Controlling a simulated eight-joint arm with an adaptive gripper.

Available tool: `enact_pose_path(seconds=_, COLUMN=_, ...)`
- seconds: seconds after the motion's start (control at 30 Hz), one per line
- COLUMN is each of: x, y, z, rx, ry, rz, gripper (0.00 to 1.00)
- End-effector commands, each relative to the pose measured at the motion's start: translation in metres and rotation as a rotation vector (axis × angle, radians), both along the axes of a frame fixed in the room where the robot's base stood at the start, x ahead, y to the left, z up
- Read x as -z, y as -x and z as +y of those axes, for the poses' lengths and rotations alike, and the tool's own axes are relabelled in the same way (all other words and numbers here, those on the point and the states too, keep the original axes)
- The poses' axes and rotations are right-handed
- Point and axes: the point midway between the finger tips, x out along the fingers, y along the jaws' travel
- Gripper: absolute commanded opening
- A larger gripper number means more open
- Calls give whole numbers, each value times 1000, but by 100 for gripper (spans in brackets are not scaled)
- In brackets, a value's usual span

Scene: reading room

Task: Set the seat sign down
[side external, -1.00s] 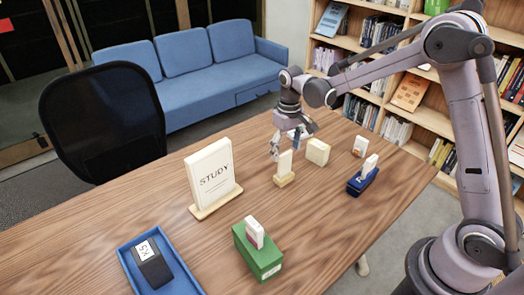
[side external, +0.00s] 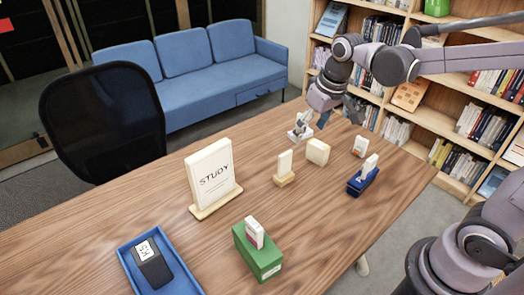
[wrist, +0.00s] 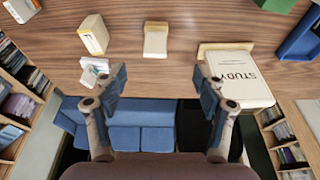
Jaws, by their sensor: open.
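A small pale upright sign on a wooden base (side external: 285,166) stands on the table; it also shows at top centre in the wrist view (wrist: 156,40). I take it for the seat sign, though I see no lettering on it. A larger white sign reading STUDY (side external: 213,175) stands upright on a wooden base to its left, and at the right in the wrist view (wrist: 240,80). My gripper (side external: 328,112) is above the table's far edge, behind and apart from the small sign. In the wrist view its fingers (wrist: 158,80) are spread with nothing between them.
A cream block (side external: 318,151), a small white object (side external: 299,134), a white and orange block (side external: 360,146) and a dark blue holder (side external: 362,183) stand nearby. A green box (side external: 259,256) and a blue tray (side external: 190,286) are at the front. A chair (side external: 100,120) stands behind.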

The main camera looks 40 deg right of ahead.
Motion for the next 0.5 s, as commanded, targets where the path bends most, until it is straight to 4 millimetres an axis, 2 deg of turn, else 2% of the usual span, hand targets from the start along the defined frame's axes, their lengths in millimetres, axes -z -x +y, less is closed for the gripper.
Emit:
enact_pose_path(seconds=0.03, x=-4, y=14, z=1, rx=-1, ry=0, rz=-29, gripper=71)
enact_pose_path(seconds=0.3, x=-7, y=68, z=6, rx=-2, ry=-2, rz=-191, gripper=71)
enact_pose_path(seconds=0.5, x=1, y=96, z=8, rx=-2, ry=-4, rz=-288, gripper=71)
